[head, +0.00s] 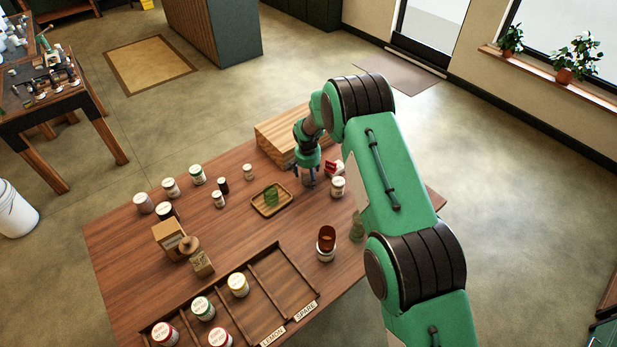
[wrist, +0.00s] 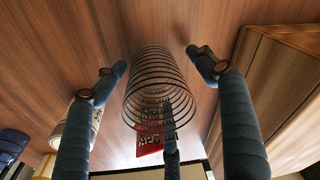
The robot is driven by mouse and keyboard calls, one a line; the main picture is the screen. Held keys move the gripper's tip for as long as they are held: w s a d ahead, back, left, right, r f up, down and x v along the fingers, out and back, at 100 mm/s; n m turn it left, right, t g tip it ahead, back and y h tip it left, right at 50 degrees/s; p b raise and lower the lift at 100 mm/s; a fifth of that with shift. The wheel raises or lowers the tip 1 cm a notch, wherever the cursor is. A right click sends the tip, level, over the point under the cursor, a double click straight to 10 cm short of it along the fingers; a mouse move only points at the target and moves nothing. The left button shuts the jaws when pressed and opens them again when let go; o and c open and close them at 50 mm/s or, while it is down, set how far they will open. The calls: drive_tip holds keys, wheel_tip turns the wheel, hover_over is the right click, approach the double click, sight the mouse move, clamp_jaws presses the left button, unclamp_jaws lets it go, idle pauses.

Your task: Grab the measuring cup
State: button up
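A clear cylinder with dark rings, which looks like the measuring cup (wrist: 152,84), stands between my fingers in the wrist view. My gripper (wrist: 157,60) is open, with one finger at its left, one at its right and a third in front of its lower part. I see gaps between the two side fingertips and the cup. In the head view my gripper (head: 309,178) points down near the table's far right part; the cup cannot be made out clearly there.
A red-labelled item (head: 334,167) and a white jar (head: 338,187) stand close right of my gripper. A wooden box (head: 276,137) is behind it. A small tray (head: 262,209) with a green piece lies left. An amber cup (head: 326,233) sits on a jar nearer me.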

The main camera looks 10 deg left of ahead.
drive_tip(key=c, duration=0.9)
drive_tip(key=shift+o, duration=0.2)
drive_tip(key=shift+r, duration=0.1)
drive_tip(key=shift+r, duration=0.8)
wheel_tip(320, 180, up, 2)
drive_tip(key=s+d, duration=0.1)
drive_tip(key=s, duration=0.4)
drive_tip(key=s+d, duration=0.2)
drive_tip(key=s, duration=0.3)
drive_tip(key=s+d+r, duration=0.1)
drive_tip(key=s+d, duration=0.1)
drive_tip(key=s, duration=0.3)
drive_tip(key=shift+d+r, duration=0.1)
drive_tip(key=shift+d, duration=0.1)
